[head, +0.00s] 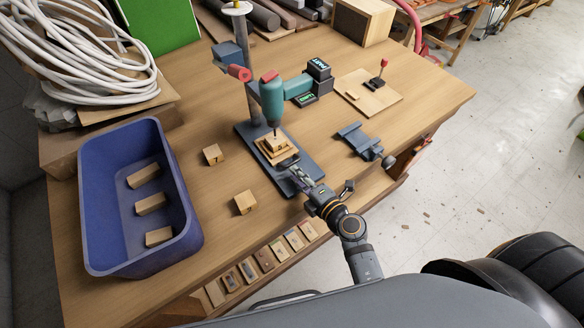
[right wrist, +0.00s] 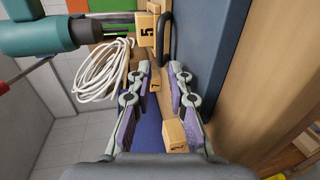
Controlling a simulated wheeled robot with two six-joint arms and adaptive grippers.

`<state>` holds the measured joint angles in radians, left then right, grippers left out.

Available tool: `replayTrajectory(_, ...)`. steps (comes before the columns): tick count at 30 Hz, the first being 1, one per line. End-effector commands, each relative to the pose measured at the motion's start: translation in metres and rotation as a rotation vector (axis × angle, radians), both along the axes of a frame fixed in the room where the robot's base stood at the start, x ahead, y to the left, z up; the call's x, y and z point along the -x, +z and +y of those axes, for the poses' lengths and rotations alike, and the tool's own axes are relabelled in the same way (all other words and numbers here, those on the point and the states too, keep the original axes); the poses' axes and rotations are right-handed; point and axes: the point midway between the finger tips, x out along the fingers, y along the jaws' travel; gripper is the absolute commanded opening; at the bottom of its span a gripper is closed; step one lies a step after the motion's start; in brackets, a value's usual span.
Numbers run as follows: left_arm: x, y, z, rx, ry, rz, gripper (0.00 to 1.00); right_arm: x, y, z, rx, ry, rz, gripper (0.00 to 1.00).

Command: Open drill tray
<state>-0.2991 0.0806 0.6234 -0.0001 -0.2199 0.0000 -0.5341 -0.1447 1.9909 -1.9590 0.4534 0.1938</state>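A teal drill (head: 272,102) hangs on a grey post above a grey base plate (head: 250,140). Beneath its bit, a small wooden block (head: 275,143) sits on a light wooden tray piece on the plate. A dark handle (head: 288,160) shows at the near side of the tray; it also shows in the right wrist view (right wrist: 164,38). My right gripper (head: 298,174) is just in front of the handle. In the right wrist view it (right wrist: 161,68) is open, its fingers apart, the handle ahead and not visibly gripped. My left gripper is out of view.
A blue bin (head: 86,205) with wooden blocks stands at the left. Loose blocks (head: 213,154) (head: 245,202) lie between bin and drill. A grey vise (head: 357,138) is to the right. A coiled white hose (head: 80,55) is at the back left.

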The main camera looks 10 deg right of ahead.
Motion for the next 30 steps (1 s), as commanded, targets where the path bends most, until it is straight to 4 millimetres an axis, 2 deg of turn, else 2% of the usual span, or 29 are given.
replayTrajectory(3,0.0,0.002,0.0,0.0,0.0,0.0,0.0,-0.017,-0.003,0.007,0.0,0.0,-0.001,0.19)
replayTrajectory(8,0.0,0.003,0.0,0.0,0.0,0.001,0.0,-0.027,-0.006,0.011,-0.001,-0.001,-0.001,0.19)
replayTrajectory(15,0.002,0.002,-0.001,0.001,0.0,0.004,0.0,-0.028,-0.007,0.011,0.0,-0.001,0.0,0.19)
replayTrajectory(20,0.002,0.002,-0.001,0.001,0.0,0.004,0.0,-0.027,-0.007,0.011,0.0,-0.001,0.0,0.0)
replayTrajectory(30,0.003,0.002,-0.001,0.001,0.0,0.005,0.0,-0.027,-0.007,0.011,0.0,-0.001,0.0,0.0)
